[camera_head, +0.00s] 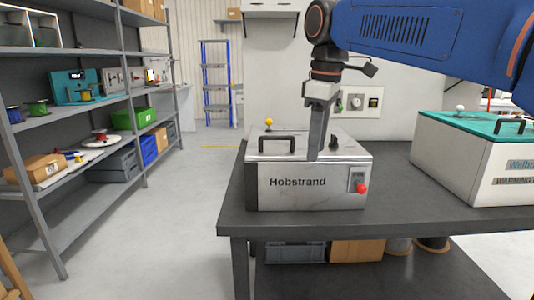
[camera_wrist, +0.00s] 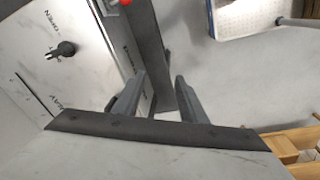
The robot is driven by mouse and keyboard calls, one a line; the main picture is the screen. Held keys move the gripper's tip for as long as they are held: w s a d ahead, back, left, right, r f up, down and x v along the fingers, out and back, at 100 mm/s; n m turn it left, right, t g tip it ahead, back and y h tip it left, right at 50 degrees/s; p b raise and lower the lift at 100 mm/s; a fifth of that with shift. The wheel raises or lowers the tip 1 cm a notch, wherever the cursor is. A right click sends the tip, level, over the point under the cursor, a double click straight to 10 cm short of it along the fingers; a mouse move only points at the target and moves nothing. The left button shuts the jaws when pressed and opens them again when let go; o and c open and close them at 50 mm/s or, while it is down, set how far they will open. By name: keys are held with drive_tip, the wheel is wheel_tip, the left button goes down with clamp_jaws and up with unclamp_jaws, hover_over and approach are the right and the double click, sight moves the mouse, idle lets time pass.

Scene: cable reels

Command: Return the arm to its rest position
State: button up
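My arm (camera_head: 420,38) is blue and reaches in from the upper right in the head view. The machine's marked panel (camera_wrist: 40,60) and a black knob (camera_wrist: 64,49) show at the upper left there. I cannot tell whether the fingers touch the machine.
A teal-topped white machine (camera_head: 460,150) stands on the table to the right. A shelf rack (camera_head: 127,60) with reels, boxes and bins lines the left side. Under the table are a grey crate (camera_head: 295,253) and a cardboard box (camera_head: 358,250). The aisle floor (camera_head: 190,220) is clear.

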drive_tip(key=s+d+f+m+t, duration=0.1)
drive_tip(key=s+d+f+m, duration=0.3)
drive_tip(key=s+f, duration=0.3)
drive_tip(key=s+d+f+m+t, duration=0.1)
drive_tip(key=s+d+f+m, duration=0.3)
drive_tip(key=s+d+f, duration=0.3)
drive_tip(key=s+d+f+m+t, duration=0.1)
drive_tip(key=s+d+f+m, duration=0.4)
drive_tip(key=f, duration=0.9)
drive_tip(key=s+d, duration=0.1)
drive_tip(key=s, duration=0.1)
drive_tip(key=shift+s+d+f+t+h, duration=0.25)
drive_tip(key=shift+s+t+h, duration=0.05)
drive_tip(key=shift+s, duration=0.05)
